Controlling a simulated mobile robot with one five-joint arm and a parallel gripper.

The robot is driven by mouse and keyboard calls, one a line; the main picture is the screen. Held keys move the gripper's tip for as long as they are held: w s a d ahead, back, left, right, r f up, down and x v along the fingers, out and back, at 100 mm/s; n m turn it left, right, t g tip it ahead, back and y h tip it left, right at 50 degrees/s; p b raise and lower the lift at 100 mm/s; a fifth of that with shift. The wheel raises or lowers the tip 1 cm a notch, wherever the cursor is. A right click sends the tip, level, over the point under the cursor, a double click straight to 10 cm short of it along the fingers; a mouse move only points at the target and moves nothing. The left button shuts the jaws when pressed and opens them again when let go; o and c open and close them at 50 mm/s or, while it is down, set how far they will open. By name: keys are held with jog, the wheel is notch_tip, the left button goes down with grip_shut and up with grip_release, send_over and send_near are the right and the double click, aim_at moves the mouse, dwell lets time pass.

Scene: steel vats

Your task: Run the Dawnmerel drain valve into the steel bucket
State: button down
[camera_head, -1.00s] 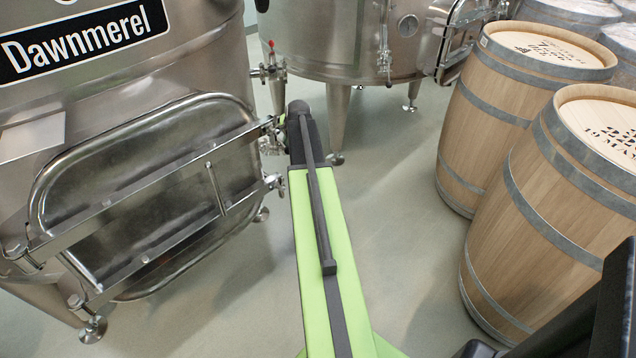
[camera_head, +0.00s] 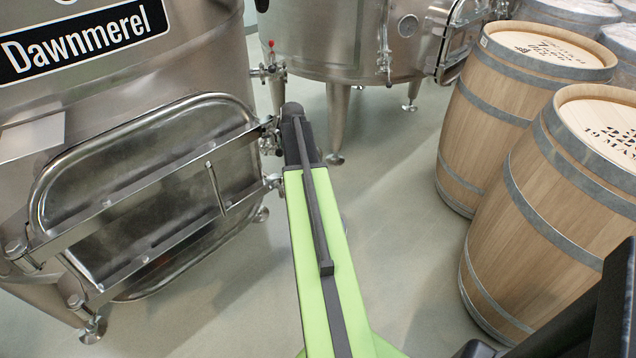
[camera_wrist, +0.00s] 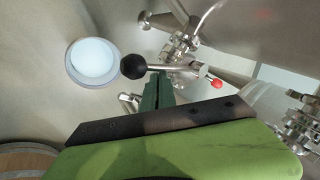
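The Dawnmerel vat (camera_head: 215,65) stands at the left in the head view, its name on a black plate. Its valve fittings (camera_head: 270,135) are at its right edge, partly behind my arm. In the wrist view a metal lever with a black ball knob (camera_wrist: 134,66) crosses in front of pipe fittings. My gripper's dark green fingers (camera_wrist: 158,92) come up just under or against this lever; contact and finger gap are unclear. A round grey-rimmed thing with a pale inside (camera_wrist: 92,62), possibly the steel bucket from above, is left of the knob. My arm hides most of that area in the head view.
A small red-tipped handle (camera_wrist: 217,83) is right of the fingers. Another steel vat (camera_head: 320,40) on legs stands behind. Wooden barrels (camera_head: 525,85) line the right side. The floor (camera_head: 395,185) between my arm and the barrels is clear.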

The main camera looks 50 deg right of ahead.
jog(key=shift+w+a, duration=0.15)
jog(key=shift+a, duration=0.3)
jog(key=shift+w+a, duration=0.2)
jog(key=shift+a, duration=0.15)
jog(key=shift+w+a, duration=0.15)
